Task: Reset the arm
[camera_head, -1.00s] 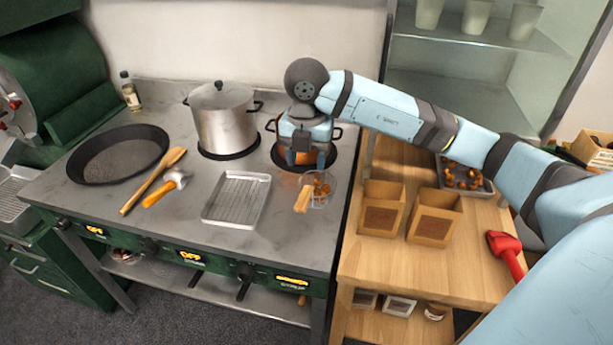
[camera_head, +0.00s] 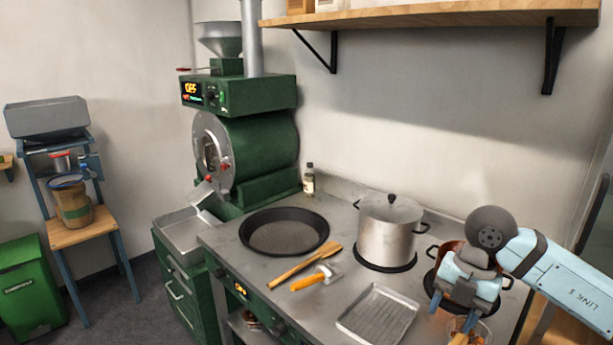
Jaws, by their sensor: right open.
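My right arm comes in from the right edge, and its light-blue right gripper (camera_head: 453,313) is open, pointing down at the right end of the stove. It is in front of a copper-coloured pot (camera_head: 447,262), which it partly hides. Just below the gripper, at the bottom edge of the picture, is a small strainer or basket with a wooden handle (camera_head: 459,339), partly cut off. I cannot tell whether the fingers touch it. My left gripper is not in view.
A lidded steel pot (camera_head: 388,235), a black pan (camera_head: 284,232), a wooden spoon (camera_head: 300,264), an orange-handled tool (camera_head: 308,282) and a metal tray (camera_head: 378,316) sit on the stove. A green roaster (camera_head: 259,150) stands behind left. A wall shelf (camera_head: 430,15) hangs above.

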